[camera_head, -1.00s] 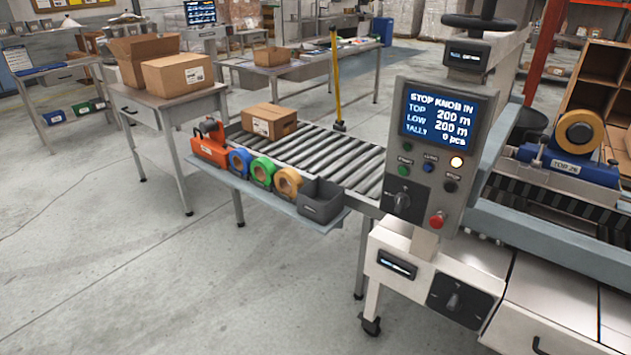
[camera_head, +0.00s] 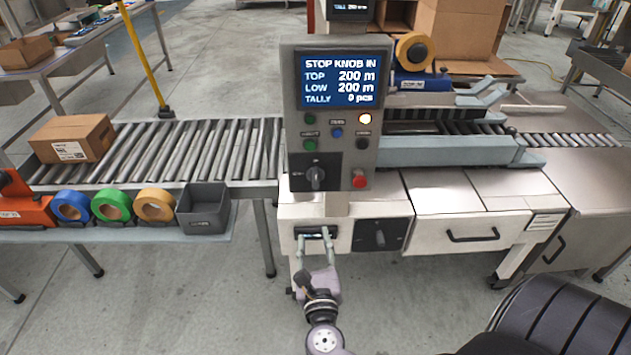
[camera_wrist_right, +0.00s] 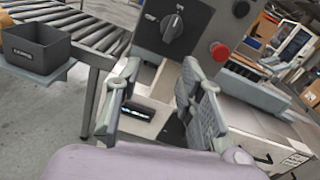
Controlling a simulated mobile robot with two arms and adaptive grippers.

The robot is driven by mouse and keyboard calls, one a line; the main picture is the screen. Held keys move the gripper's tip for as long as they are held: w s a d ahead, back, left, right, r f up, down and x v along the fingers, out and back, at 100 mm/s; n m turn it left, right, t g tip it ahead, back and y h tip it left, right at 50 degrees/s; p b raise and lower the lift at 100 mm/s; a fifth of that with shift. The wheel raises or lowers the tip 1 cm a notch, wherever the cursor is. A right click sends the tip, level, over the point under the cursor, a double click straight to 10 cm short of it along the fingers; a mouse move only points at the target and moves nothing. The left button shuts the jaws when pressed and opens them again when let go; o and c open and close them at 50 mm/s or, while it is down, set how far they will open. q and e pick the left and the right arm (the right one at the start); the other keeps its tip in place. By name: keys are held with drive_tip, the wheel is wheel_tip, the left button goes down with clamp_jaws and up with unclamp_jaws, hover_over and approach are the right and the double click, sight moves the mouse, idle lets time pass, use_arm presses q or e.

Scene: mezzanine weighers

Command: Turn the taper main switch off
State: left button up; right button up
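The taper's control panel (camera_head: 335,112) reads "STOP KNOB IN" and carries a black rotary switch (camera_head: 316,177) and a red knob (camera_head: 359,181). A second black rotary switch (camera_head: 380,238) sits on a dark plate on the white cabinet below; its handle looks about upright. I cannot read which one is marked main. My right gripper (camera_head: 315,241) is open and empty, in front of the cabinet's small dark label window, left of the lower switch. In the right wrist view its fingers (camera_wrist_right: 157,88) stand apart, and the right finger hides most of the lower switch. My left gripper is not in view.
A roller conveyor (camera_head: 205,150) with a cardboard box (camera_head: 72,138) runs to the left. A shelf before it holds tape rolls (camera_head: 113,205) and a grey bin (camera_head: 203,208). A drawer handle (camera_head: 473,235) juts out to the right. The floor at front left is clear.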

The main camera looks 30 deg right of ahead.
drive_tip(key=d+r+m, duration=0.1)
drive_tip(key=r+m, duration=0.1)
drive_tip(key=p, duration=0.3)
approach(316, 181)
drive_tip(key=shift+g+h, duration=0.3)
drive_tip(key=shift+h, duration=0.1)
drive_tip(key=x, duration=0.7)
drive_tip(key=shift+w+a+r, duration=0.1)
drive_tip(key=shift+w+r, duration=0.05)
drive_tip(key=shift+w, duration=0.15)
drive_tip(key=shift+w+d+m, duration=0.3)
drive_tip(key=shift+w+d, duration=0.05)
drive_tip(key=shift+w, duration=0.2)
drive_tip(key=shift+c, duration=0.2)
clamp_jaws()
